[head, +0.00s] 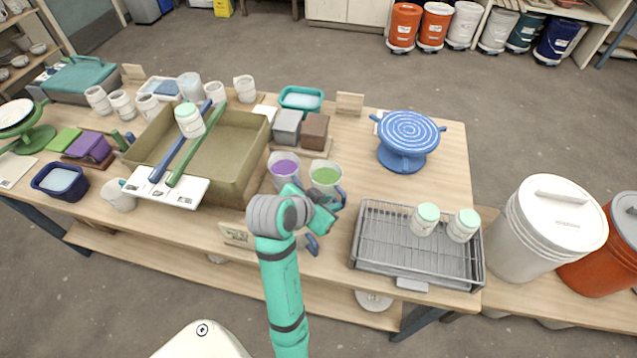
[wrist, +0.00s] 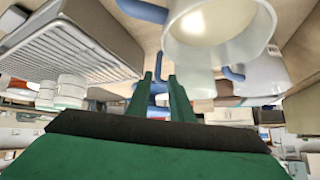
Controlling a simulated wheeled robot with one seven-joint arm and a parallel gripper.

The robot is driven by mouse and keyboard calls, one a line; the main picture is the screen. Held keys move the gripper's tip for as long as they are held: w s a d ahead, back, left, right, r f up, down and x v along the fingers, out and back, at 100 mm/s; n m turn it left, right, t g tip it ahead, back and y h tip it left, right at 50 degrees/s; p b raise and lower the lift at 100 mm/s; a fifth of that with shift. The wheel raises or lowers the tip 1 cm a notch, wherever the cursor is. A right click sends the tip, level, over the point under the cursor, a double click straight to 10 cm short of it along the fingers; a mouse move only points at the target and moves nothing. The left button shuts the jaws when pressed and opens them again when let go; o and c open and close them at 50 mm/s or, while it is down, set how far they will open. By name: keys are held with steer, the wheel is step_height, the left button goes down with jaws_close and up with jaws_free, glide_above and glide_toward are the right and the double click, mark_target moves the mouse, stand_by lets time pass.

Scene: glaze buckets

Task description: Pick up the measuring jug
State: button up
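Two translucent measuring jugs with blue handles stand near the front middle of the table: one with purple contents (head: 284,169) and one with green contents (head: 325,177). I cannot tell from the frames which one the task means. My gripper (head: 319,208) is just in front of the green-filled jug and hides part of its lower side. In the wrist view, which looks upside down, the near jug (wrist: 220,35) looms beside my gripper (wrist: 163,78). The two green fingers are apart, with no jug between them.
A wire rack (head: 418,255) with two lidded jars stands to the right. A blue banding wheel (head: 408,136) is behind it. A large olive tray (head: 240,152) with long-handled tools lies to the left. Grey (head: 287,126) and brown (head: 315,129) blocks stand behind the jugs.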

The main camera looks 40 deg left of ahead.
mark_target(342, 202)
steer(key=x, duration=0.9)
steer(key=shift+w+d+f, duration=0.1)
steer(key=shift+f, duration=0.25)
jaws_close()
steer(key=shift+r, duration=0.1)
stand_by(1.0)
